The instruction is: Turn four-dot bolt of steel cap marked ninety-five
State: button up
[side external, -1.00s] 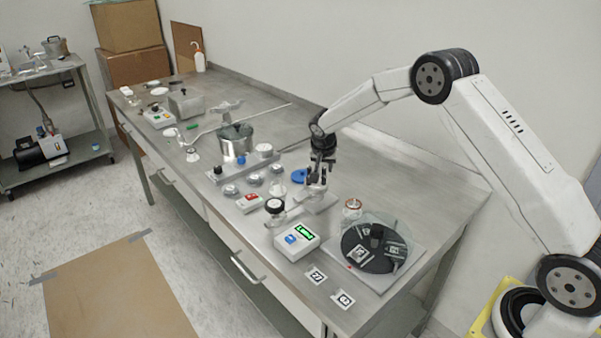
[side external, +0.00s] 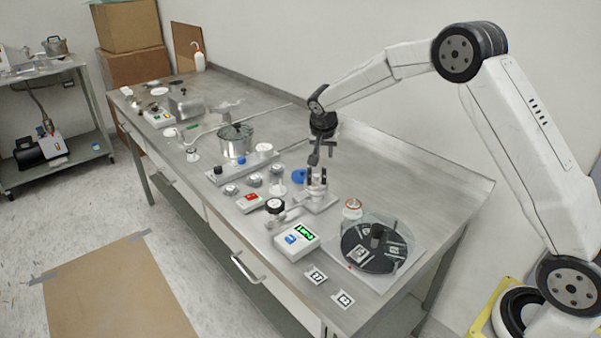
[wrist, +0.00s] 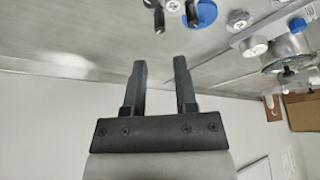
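Several small round steel caps stand on the bench left of my gripper: one cap (side external: 231,190), another (side external: 255,180) and a third (side external: 277,190). Their markings and bolt dots are too small to read, so I cannot tell which is ninety-five. In the wrist view, a round metal cap (wrist: 238,20) shows at the top right. My gripper (wrist: 160,68) is open and empty, its two black fingers apart. In the side view my gripper (side external: 314,162) hangs above an upright metal fitting (side external: 317,192), apart from the caps.
The bench's back right (side external: 420,180) is clear.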

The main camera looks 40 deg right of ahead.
aim_at(309, 176)
jog(key=shift+o, duration=1.4)
jog(key=m, duration=0.1)
jog(key=m+y, duration=0.1)
jog(key=m, duration=0.1)
jog(key=s+m, duration=0.1)
jog(key=m, duration=0.1)
jog(key=shift+f+g+y, duration=0.3)
jog(key=shift+f+y, duration=0.1)
jog(key=m+y, duration=0.1)
jog(key=m, duration=0.2)
jog(key=shift+f+m, duration=0.15)
jog(key=shift+m, duration=0.25)
jog(key=m+y, duration=0.2)
jog(key=m, duration=0.1)
jog(key=shift+a+m, duration=0.2)
jog(key=shift+m, duration=0.1)
jog(key=m, duration=0.1)
jog(key=m+y, duration=0.1)
jog(key=m, duration=0.1)
jog(key=r+m+t, duration=0.1)
jog(key=shift+w+a+y, duration=0.25)
jog(key=shift+w+y, duration=0.1)
jog(key=shift+y, duration=0.05)
jog(key=shift+f, duration=0.1)
jog(key=shift+x, duration=3.8)
grip_shut()
